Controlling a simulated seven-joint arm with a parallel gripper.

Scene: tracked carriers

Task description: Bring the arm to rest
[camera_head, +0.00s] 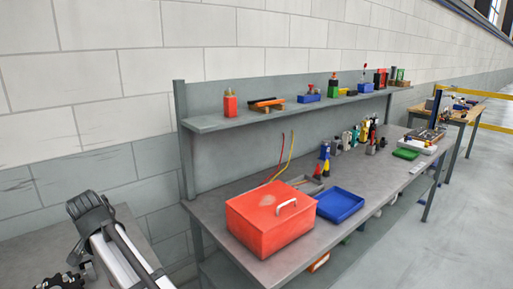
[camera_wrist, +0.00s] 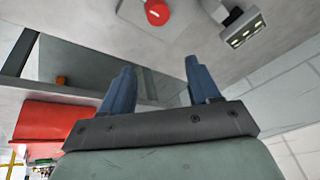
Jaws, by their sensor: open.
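My gripper (camera_wrist: 160,82) shows in the wrist view with its two blue fingers apart and nothing between them. It is tilted, so the scene looks turned in that view. In the head view part of my arm shows at the lower left, beside the workbench, and the gripper itself cannot be made out there.
A grey workbench (camera_head: 345,215) with a shelf (camera_head: 215,122) stands along the block wall. A red box (camera_head: 268,222) with a handle and a blue tray (camera_head: 340,204) sit on it. Several small items stand further along. A round red object (camera_wrist: 157,12) shows beyond my fingers. Floor at right is clear.

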